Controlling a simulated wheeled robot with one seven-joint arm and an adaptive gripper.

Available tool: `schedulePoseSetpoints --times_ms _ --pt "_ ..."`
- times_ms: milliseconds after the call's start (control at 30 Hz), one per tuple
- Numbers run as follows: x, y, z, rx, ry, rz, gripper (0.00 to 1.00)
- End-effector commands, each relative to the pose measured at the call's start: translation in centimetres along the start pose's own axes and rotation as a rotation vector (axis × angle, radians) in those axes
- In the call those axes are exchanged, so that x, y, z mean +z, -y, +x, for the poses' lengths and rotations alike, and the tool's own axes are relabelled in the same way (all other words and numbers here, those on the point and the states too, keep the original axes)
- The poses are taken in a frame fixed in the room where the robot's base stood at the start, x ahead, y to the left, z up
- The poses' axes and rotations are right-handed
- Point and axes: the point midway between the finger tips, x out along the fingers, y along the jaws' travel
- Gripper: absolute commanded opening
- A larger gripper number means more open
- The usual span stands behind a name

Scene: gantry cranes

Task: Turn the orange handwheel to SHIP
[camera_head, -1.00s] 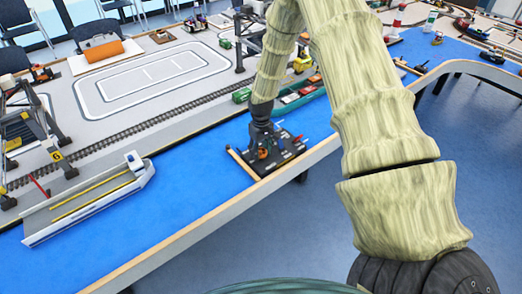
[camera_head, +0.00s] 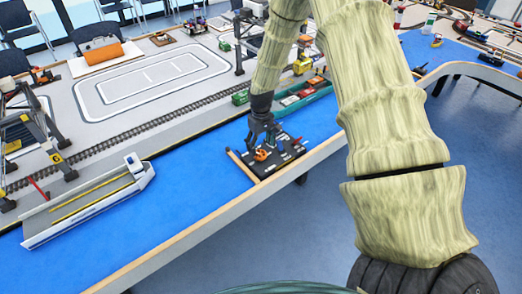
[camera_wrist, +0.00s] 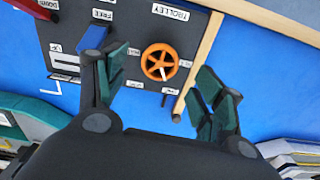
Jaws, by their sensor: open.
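The orange handwheel (camera_wrist: 160,62) sits on a dark control panel (camera_wrist: 130,20) in the wrist view, with a white mark on its lower part. A label reading TROLLEY is above it, and small labels beside and below it are too small to read surely. In the head view the handwheel (camera_head: 261,154) shows on the panel (camera_head: 272,163) at the table's front edge. My gripper (camera_wrist: 165,95) is open and empty. Its two fingers stand apart, below and to either side of the wheel in the wrist view, not visibly touching it.
A blue lever (camera_wrist: 95,38) stands on the panel left of the wheel, close to my left finger. A wooden strip (camera_wrist: 200,62) borders the panel on the right. A grey-white ship (camera_head: 92,203) lies on the blue surface (camera_head: 195,190) to the left.

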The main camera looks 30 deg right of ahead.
Motion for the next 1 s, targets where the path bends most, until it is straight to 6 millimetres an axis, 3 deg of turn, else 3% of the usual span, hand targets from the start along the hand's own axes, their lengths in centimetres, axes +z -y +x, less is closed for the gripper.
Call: schedulePoseSetpoints --times_ms 200,433,1000 --pt "0.0 0.0 -3.7 -0.001 -0.001 0.001 0.69" --pt "0.0 0.0 -6.5 0.000 -0.001 0.002 0.69" --pt "0.0 0.0 -7.4 -0.001 0.000 0.001 0.69"
